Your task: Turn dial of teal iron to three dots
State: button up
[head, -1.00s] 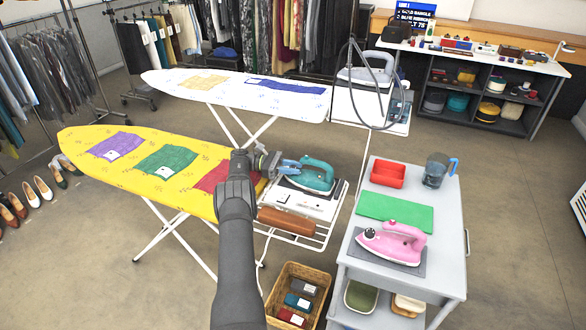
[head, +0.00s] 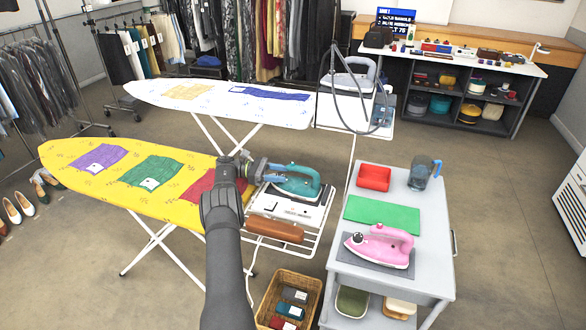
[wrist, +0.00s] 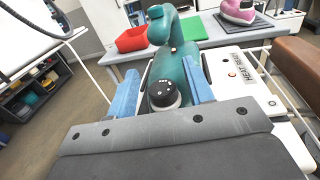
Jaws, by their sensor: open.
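The teal iron (head: 302,184) sits on a white base unit (head: 294,210) at the right end of the yellow ironing board. My gripper (head: 277,171) is at the left end of the iron. In the wrist view my gripper (wrist: 160,72) is open, with one blue finger on each side of the dial and apparent gaps between.
A brown cushion (head: 275,230) lies on the rack in front of the base unit. The grey cart (head: 336,259) to the right holds a pink iron (head: 379,246), a green mat (head: 389,215), a red tray (head: 374,177) and a jug (head: 421,174). A wicker basket (head: 265,297) stands below.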

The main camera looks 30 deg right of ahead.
jog(key=r, duration=0.4)
jog(key=shift+s+d, duration=0.15)
jog(key=shift+s, duration=0.05)
jog(key=s+d+r, duration=0.5)
jog(key=s+r, duration=0.1)
jog(key=s, duration=0.3)
jog(key=shift+s+d+r, duration=0.2)
jog(key=shift+s+d, duration=0.1)
jog(key=shift+d, duration=0.05)
jog(key=shift+w+f, duration=0.1)
jog(key=w+a+f, duration=0.1)
jog(key=w+f, duration=0.1)
jog(key=w, duration=0.1)
jog(key=w+a+f, duration=0.2)
jog(key=w, duration=0.1)
jog(key=w+a+f, duration=0.2)
jog(key=w, duration=0.1)
jog(key=shift+a+f, duration=0.15)
jog(key=shift+a, duration=0.05)
jog(key=shift+w+a+f, duration=0.35)
jog(key=shift+w+f, duration=0.1)
jog(key=shift+f, duration=1.5)
